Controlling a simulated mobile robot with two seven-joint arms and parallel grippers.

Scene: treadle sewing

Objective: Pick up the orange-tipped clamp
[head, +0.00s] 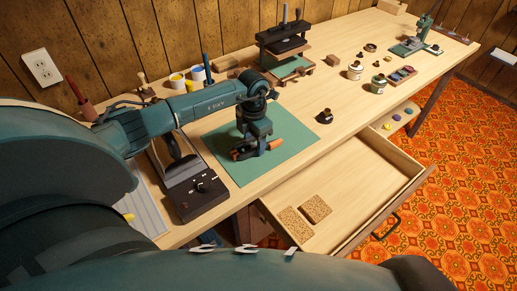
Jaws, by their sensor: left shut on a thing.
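The orange-tipped clamp (272,145) is on the green mat (300,146) in the head view. Its orange part shows at the right of my left gripper, and a dark part shows at the left. My left gripper (258,149) points down over the mat and is shut on the clamp, hiding its middle. I cannot tell whether the clamp touches the mat or is slightly above it. My right gripper is not in view.
A black device (197,194) stands left of the mat. A small press (285,45) stands behind it, and a small dark item (325,116) to its right. The right bench holds small jars.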

